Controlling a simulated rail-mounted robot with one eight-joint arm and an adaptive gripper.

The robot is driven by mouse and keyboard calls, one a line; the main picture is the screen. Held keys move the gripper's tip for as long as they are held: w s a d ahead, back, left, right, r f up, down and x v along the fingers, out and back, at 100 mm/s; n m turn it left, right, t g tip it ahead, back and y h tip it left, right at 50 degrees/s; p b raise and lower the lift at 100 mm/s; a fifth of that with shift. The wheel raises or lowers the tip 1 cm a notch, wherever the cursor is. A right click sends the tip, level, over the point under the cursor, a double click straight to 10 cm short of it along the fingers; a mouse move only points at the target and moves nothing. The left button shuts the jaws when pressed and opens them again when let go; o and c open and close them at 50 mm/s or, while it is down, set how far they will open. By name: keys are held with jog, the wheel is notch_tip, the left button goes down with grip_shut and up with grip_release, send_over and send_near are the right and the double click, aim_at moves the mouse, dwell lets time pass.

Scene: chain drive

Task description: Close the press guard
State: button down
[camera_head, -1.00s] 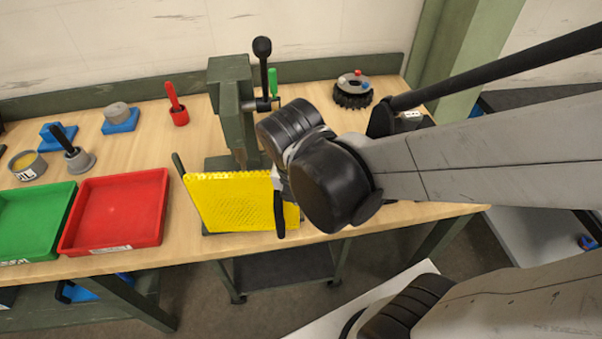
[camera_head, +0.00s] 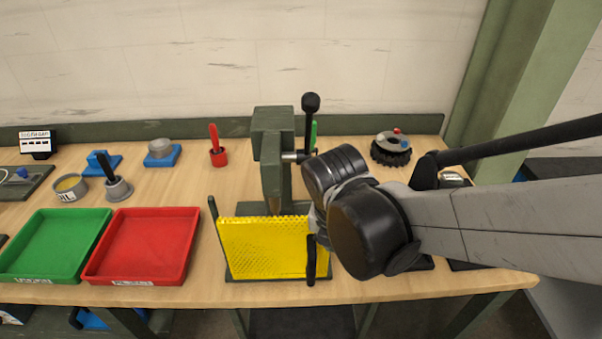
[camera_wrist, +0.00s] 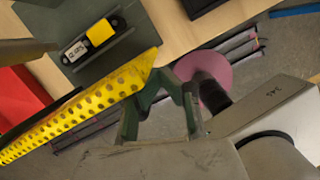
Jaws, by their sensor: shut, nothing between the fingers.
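The press guard (camera_head: 265,247) is a yellow perforated panel standing across the front of the green press (camera_head: 273,150), near the bench's front edge. A black handle (camera_head: 311,262) is at its right end. In the wrist view the guard (camera_wrist: 85,108) is a slanting strip beside the press's dark base plate (camera_wrist: 125,55). My gripper (camera_wrist: 164,78) is shut and empty, its fingertips close to the guard's right end; I cannot tell if they touch. In the head view my wrist hides most of the gripper. How far the guard is swung is hard to tell.
A red tray (camera_head: 146,248) and a green tray (camera_head: 52,247) lie left of the guard. The press lever (camera_head: 310,105) rises behind my wrist. A red holder (camera_head: 218,156) and a round black part (camera_head: 391,150) stand farther back. Bare bench shows left of the press.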

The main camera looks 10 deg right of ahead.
jog(key=s+a+r+p, duration=0.1)
jog(key=s+r+p, duration=0.2)
jog(key=s+r, duration=0.3)
jog(key=v, duration=0.3)
jog(key=shift+w+r, duration=0.15)
jog(key=shift+r, duration=0.25)
jog(key=shift+d, duration=0.1)
jog(key=w+d+f+m+t+b, duration=0.1)
jog(key=w+d+m+t+b, duration=0.1)
jog(key=m, duration=1.2)
jog(key=w+d+f+m+t+y+b, duration=0.1)
jog(key=m+b, duration=0.4)
jog(key=m, duration=1)
jog(key=shift+w+d+f+m+t, duration=0.3)
jog(key=shift+w+d+f+t, duration=0.2)
jog(key=shift+w+d+t, duration=0.35)
